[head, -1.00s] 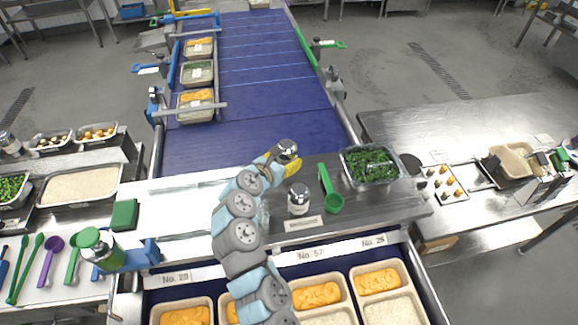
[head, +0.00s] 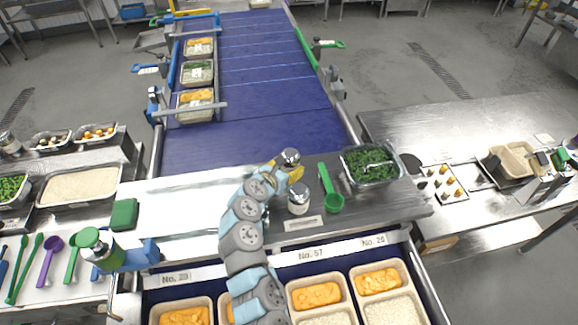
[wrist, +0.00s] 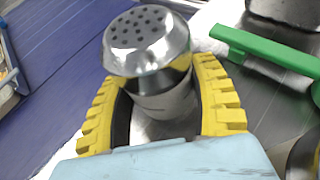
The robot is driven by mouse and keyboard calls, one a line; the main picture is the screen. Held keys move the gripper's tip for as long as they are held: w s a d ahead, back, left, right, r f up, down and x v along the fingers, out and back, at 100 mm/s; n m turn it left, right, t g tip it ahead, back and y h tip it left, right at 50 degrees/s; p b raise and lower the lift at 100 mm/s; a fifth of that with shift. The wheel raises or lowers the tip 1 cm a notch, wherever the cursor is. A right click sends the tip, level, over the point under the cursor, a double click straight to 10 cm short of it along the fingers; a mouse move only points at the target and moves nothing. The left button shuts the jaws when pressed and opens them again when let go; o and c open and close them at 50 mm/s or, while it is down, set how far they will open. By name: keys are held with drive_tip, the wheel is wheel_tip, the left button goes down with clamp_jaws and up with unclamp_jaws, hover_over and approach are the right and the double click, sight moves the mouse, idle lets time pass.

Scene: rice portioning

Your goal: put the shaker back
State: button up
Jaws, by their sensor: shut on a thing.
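A silver shaker (head: 290,157) with a round metal cap is held upright between the yellow fingers of my gripper (head: 291,171). In the wrist view the shaker (wrist: 149,45) shows its perforated cap, and my gripper's fingers (wrist: 163,108) close around its body. Its base is hidden by the fingers and wrist, so I cannot tell whether it touches the grey counter (head: 240,217). A second silver-capped shaker (head: 299,199) stands on the counter just in front of my gripper.
A green scoop (head: 333,203) lies right of the standing shaker; a green handle (wrist: 262,48) shows in the wrist view. A pan of chopped greens (head: 371,178) stands further right. Behind is the blue conveyor (head: 265,120). Food trays (head: 318,297) sit below the front edge.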

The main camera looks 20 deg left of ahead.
sight(285, 169)
drive_tip(key=shift+f, duration=0.1)
drive_tip(key=o, duration=1.2)
drive_tip(key=shift+o, duration=0.2)
drive_tip(key=shift+s+r, duration=0.1)
drive_tip(key=shift+r, duration=0.1)
drive_tip(key=shift+s+a+r, duration=0.15)
drive_tip(key=shift+s+r, duration=0.05)
drive_tip(key=shift+s, duration=0.2)
drive_tip(key=shift+v, duration=2.15)
drive_tip(key=shift+f, duration=0.1)
